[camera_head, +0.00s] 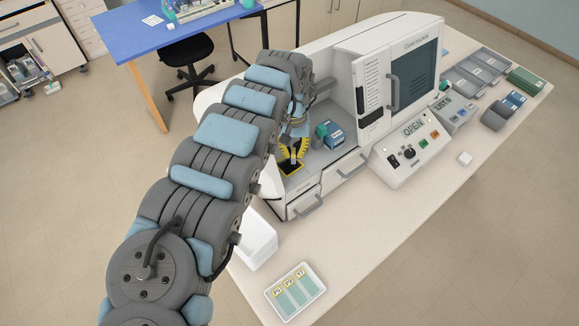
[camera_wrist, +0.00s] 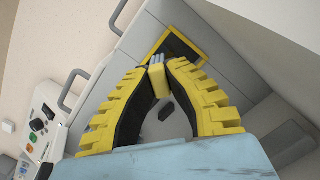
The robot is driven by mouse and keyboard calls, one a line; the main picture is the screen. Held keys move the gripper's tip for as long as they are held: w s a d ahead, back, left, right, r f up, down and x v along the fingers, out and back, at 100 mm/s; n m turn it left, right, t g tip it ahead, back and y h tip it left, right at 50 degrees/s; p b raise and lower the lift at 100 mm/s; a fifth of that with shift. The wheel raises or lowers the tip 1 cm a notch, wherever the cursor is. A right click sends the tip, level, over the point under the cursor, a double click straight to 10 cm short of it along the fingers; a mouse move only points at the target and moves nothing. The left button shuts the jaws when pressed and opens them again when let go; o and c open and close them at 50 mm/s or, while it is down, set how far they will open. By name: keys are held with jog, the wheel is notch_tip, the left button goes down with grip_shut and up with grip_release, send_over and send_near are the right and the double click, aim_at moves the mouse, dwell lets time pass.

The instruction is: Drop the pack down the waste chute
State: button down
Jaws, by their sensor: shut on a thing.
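My gripper (camera_head: 293,157) points down inside the machine's open bay, just above the waste chute (camera_head: 291,170), a dark opening with a yellow frame. In the wrist view the two yellow-and-black fingers (camera_wrist: 157,72) come together on a small thing, the pack (camera_wrist: 157,61), of which a narrow grey end shows between the tips. The rest of it is hidden by the fingers. The chute frame (camera_wrist: 200,53) shows just beyond the fingertips in that view. In the head view I cannot make out the pack.
A blue-and-white box (camera_head: 335,135) and a teal item (camera_head: 321,130) stand in the bay to the right of my gripper. Drawers with handles (camera_head: 306,205) are below. A control panel (camera_head: 411,152) is at the right. A white tray with slides (camera_head: 295,291) lies on the bench.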

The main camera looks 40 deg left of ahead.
jog(key=c, duration=1.2)
grip_release()
jog(key=shift+o, duration=0.2)
jog(key=shift+r, duration=0.1)
notch_tip(320, 180, up, 12)
jog(key=w+a, duration=0.1)
